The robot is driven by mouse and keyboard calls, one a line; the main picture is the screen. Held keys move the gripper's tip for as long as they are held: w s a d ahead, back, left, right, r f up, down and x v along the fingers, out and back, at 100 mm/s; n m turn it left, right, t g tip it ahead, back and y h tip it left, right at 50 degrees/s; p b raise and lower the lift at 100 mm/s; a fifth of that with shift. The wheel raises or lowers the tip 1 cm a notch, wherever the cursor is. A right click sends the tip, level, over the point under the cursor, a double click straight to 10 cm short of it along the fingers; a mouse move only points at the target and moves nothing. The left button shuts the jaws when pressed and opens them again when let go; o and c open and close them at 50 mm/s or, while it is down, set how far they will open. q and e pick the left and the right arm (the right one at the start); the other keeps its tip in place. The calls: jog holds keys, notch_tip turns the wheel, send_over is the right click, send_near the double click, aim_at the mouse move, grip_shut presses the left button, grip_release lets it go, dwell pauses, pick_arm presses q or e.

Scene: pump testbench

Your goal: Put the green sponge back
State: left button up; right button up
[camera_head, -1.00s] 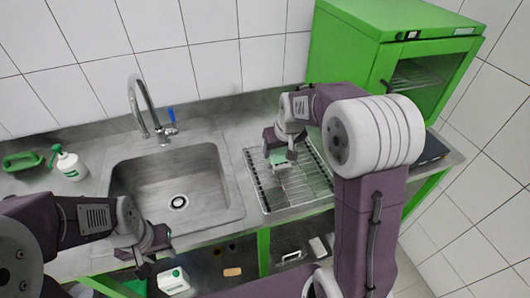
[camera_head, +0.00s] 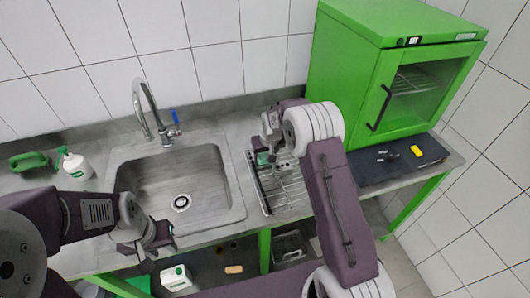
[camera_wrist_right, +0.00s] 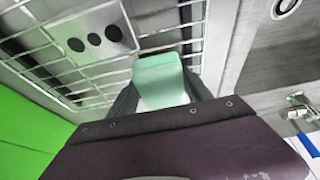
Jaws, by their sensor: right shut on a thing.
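The green sponge (camera_wrist_right: 160,75) is pale green and sits between the fingers of my right gripper (camera_wrist_right: 163,98) in the right wrist view. My right gripper (camera_head: 264,159) is shut on it; in the head view it is over the left part of the wire drying rack (camera_head: 293,192), beside the sink (camera_head: 215,205). Only a small green patch of the sponge shows there. I cannot tell whether the sponge touches the rack. My left gripper (camera_head: 160,243) is low in front of the sink; its finger opening is unclear.
The tap (camera_head: 143,105) stands behind the sink. A white spray bottle (camera_head: 74,166) and a green container (camera_head: 28,161) stand at left. The green cabinet (camera_head: 350,75) is at right, with a dark mat (camera_head: 395,165) bearing a yellow object (camera_head: 416,151). A white canister (camera_head: 175,278) is below.

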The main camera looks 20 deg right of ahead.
jog(key=shift+s, duration=0.1)
jog(key=o, duration=1.2)
jog(key=shift+f, duration=0.15)
jog(key=shift+r, duration=0.55)
jog(key=v, duration=1.1)
jog(key=s+f+g, duration=0.1)
jog(key=s+f, duration=0.1)
jog(key=s, duration=0.6)
jog(key=s+f+g, duration=0.1)
jog(key=s+f, duration=0.1)
jog(key=s, duration=0.7)
jog(key=s+f+g, duration=0.1)
jog(key=s+f, duration=0.1)
jog(key=s, duration=0.7)
jog(key=shift+s+m+b, duration=0.15)
jog(key=shift+m+b, duration=0.15)
jog(key=shift+b, duration=0.05)
jog(key=shift+s+r, duration=0.1)
